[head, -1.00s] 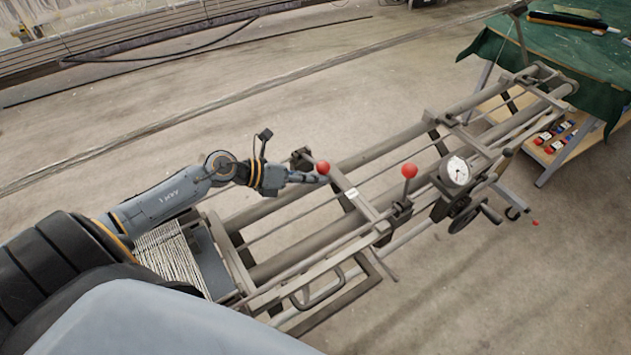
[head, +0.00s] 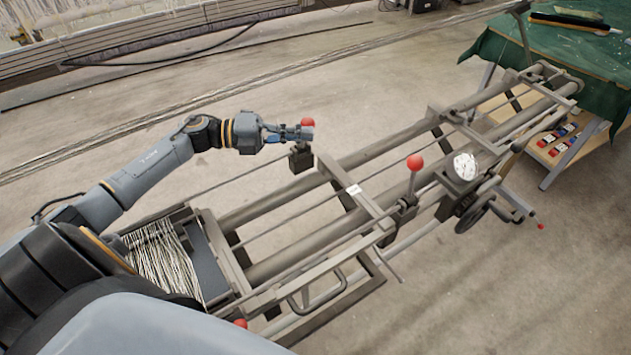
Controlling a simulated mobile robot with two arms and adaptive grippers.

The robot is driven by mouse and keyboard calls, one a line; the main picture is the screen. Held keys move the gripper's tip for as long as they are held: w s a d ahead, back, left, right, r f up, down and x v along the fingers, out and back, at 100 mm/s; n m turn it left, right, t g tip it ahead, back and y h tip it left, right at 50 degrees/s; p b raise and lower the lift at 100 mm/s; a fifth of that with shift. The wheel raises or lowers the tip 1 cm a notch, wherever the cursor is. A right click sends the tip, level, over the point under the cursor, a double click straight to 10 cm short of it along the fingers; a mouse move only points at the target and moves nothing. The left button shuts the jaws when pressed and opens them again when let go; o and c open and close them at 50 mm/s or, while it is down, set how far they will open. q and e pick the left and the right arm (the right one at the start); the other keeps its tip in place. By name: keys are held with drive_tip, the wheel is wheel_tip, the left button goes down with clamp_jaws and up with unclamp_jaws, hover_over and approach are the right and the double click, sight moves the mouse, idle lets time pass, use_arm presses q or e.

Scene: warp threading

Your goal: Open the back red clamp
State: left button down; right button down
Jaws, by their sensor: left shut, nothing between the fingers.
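The back red clamp (head: 301,157) sits at the far end of the crossbar on the metal frame. Its red ball knob (head: 308,122) now stands above the clamp body, partly hidden by my left gripper's fingers. My left gripper (head: 309,133) is shut and empty, its fingertips at the knob, just below the ball's top. Whether they touch the ball cannot be told. My right gripper is not in view.
White threads (head: 160,255) lie at the frame's left end. Another red knob (head: 240,323) shows at the bottom. A green-covered table (head: 560,55) stands at the back right.

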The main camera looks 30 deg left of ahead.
use_arm(q)
drive_tip(key=a+n+b, duration=0.1)
drive_tip(key=w+a+n+t+h+b, duration=0.1)
drive_tip(key=a+n, duration=0.1)
drive_tip(key=w+a+r+n+t+h+b, duration=0.1)
drive_tip(key=n, duration=0.1)
drive_tip(key=shift+w+a+r+b, duration=0.1)
drive_tip(key=shift+w+a+b, duration=0.05)
drive_tip(key=shift+a+b, duration=0.2)
drive_tip(key=shift+a+n, duration=0.1)
drive_tip(key=shift+n, duration=0.2)
